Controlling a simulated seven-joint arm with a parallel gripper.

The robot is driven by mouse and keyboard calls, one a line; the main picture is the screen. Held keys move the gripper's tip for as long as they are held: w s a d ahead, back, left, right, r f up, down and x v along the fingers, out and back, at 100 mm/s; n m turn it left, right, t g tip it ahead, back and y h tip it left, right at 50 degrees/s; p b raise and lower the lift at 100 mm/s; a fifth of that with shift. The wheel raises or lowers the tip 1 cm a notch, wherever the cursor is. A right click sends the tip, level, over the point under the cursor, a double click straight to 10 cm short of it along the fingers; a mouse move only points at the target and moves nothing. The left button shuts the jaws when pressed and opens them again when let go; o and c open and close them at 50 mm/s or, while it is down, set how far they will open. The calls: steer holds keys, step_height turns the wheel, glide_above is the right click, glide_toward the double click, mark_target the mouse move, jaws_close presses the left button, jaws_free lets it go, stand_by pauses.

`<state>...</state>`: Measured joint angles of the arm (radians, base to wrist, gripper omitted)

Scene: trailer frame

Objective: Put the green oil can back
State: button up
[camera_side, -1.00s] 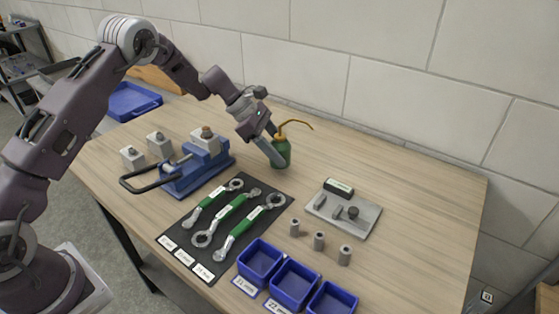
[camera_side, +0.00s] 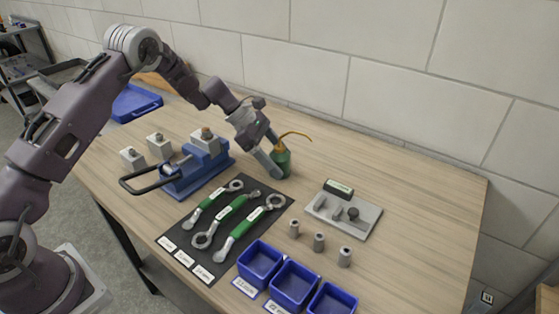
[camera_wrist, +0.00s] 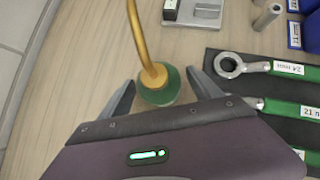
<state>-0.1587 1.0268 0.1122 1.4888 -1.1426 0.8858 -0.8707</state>
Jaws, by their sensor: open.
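The green oil can (camera_side: 283,160) with its thin brass spout stands on the wooden table behind the wrench mat in the side view. In the wrist view the can (camera_wrist: 160,90) sits between the two fingers, its spout pointing up the picture. My gripper (camera_side: 274,165) is low at the can, with a finger on its left side in the side view. In the wrist view my gripper (camera_wrist: 163,88) is open, with a finger on each side of the can and gaps showing between fingers and can.
A blue vise (camera_side: 200,170) stands left of the can. A black mat (camera_side: 262,224) with green-handled wrenches lies in front. A grey metal plate (camera_side: 359,222) with small parts, several metal cylinders (camera_side: 319,242) and blue bins (camera_side: 294,285) lie to the right. The table's back right is clear.

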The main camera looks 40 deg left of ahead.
steer(key=v, duration=1.1)
steer(key=s+d+r+m+y, duration=0.2)
steer(key=s+d+r+m, duration=0.25)
steer(key=s+r, duration=0.4)
steer(key=s+d+r+m+y, duration=0.1)
steer(key=s+d+r+m, duration=0.2)
steer(key=s+r+m, duration=0.5)
steer(key=s+f+m+t+y, duration=0.1)
steer(key=s+m, duration=0.4)
steer(key=s, duration=0.5)
steer(key=s+a+f+m+t+y, duration=0.1)
steer(key=s+m+y, duration=0.2)
steer(key=s, duration=0.8)
steer(key=shift+s+a+f+m+t, duration=0.15)
steer(key=shift+a+m+t, duration=0.15)
steer(key=shift+m, duration=0.65)
